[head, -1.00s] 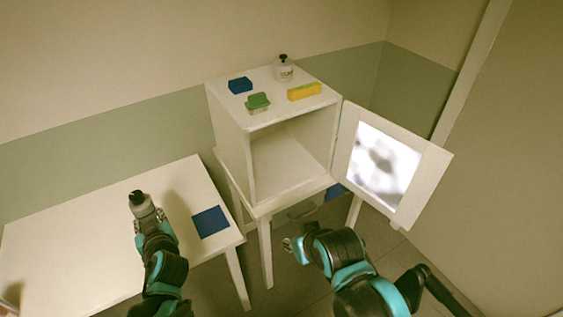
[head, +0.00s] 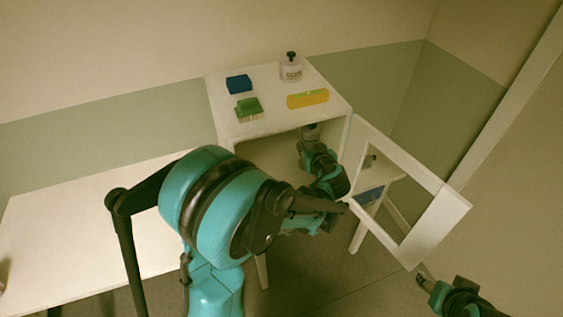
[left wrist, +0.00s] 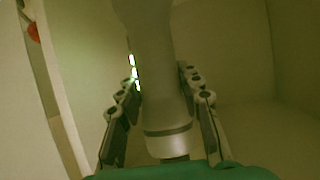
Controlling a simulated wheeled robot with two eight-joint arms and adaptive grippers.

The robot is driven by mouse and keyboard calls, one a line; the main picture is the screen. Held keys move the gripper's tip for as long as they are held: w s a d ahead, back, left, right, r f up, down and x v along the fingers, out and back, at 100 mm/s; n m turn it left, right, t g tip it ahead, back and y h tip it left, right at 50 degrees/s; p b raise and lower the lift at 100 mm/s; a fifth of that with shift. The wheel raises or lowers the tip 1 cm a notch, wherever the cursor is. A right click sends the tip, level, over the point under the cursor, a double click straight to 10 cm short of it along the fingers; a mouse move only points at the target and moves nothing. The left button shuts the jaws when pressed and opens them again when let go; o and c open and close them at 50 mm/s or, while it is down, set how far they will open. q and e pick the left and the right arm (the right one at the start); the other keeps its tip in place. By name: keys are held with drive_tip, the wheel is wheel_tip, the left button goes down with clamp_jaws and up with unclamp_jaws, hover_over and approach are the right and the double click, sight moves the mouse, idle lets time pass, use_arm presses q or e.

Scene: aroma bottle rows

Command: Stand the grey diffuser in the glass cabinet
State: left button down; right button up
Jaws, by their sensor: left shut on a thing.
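The grey diffuser (head: 310,129) is inside the open-fronted part of the white glass cabinet (head: 227,112), just below its top. My left gripper (head: 308,142) is shut on it, and my left arm reaches across from the left. In the left wrist view the pale grey diffuser (left wrist: 160,75) stands between the two fingers of the left gripper (left wrist: 157,85), with pale cabinet walls around. Its far end is cut off, and I cannot see whether it touches the cabinet floor. My right gripper (head: 424,282) is at lower right, apart from everything; its opening is unclear.
The cabinet door (head: 440,226) stands open to the right, close to my left arm. On the cabinet top are a blue box (head: 239,84), a green brush (head: 249,108), a yellow block (head: 307,98) and a clear bottle (head: 291,70). The white table (head: 70,235) at left is partly hidden.

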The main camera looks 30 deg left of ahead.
use_arm(q)
drive_tip(key=w+a+f+n+b, duration=0.1)
drive_tip(key=a+f+b, duration=0.1)
drive_tip(key=a, duration=0.3)
drive_tip(key=w+a+f+n+g+y+b, duration=0.1)
drive_tip(key=w+a+f+b, duration=0.1)
drive_tip(key=a+f, duration=0.3)
drive_tip(key=w+a+f+y+b, duration=0.1)
drive_tip(key=a+f+b, duration=0.1)
drive_tip(key=a, duration=0.5)
drive_tip(key=shift+w+f+n+g, duration=0.2)
drive_tip(key=shift+f, duration=0.25)
drive_tip(key=shift+w+f+n+g, duration=0.15)
drive_tip(key=shift+f+n+g, duration=0.05)
drive_tip(key=shift+f, duration=0.25)
drive_tip(key=shift+r, duration=0.15)
drive_tip(key=shift+f, duration=0.2)
drive_tip(key=c, duration=1)
unclamp_jaws()
